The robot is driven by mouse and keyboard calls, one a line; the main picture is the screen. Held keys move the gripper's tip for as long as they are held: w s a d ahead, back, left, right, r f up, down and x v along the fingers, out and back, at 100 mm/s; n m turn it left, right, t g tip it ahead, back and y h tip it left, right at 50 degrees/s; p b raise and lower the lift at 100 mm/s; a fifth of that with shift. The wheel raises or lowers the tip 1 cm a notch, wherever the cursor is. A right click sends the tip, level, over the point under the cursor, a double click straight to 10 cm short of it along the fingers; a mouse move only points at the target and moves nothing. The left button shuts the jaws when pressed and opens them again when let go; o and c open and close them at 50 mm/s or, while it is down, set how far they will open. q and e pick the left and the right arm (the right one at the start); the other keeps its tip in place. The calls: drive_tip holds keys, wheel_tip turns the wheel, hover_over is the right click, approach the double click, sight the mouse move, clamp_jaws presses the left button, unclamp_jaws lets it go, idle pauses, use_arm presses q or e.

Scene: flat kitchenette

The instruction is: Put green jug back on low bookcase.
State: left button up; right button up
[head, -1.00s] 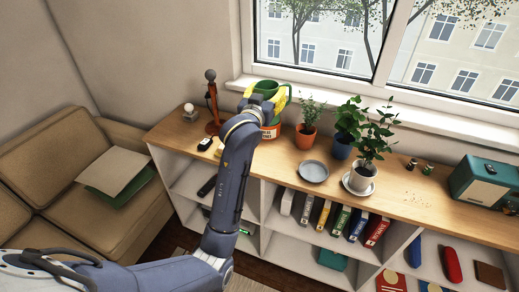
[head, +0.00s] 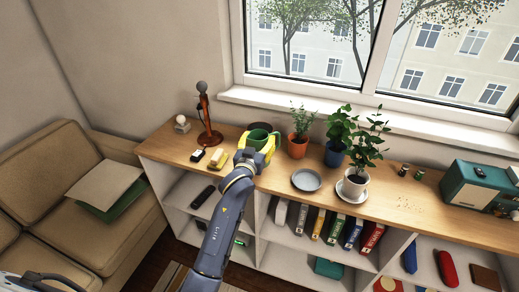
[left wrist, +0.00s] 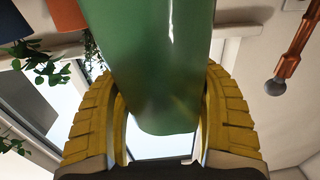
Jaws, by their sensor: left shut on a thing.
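The green jug (head: 259,136) is at the low bookcase (head: 225,170), over the left part of its wooden top, left of the potted plants. My left gripper (head: 256,150) is shut on the jug, its yellow fingers on either side of it. In the left wrist view the jug (left wrist: 160,60) fills the middle between the two yellow fingers. The gripper hides the jug's lower part, so I cannot tell whether its base touches the top. My right gripper is not in view.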

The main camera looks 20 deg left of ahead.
use_arm(q)
drive_tip(key=shift+f, duration=1.95)
drive_tip(key=shift+f, duration=0.15)
drive_tip(key=o, duration=1.7)
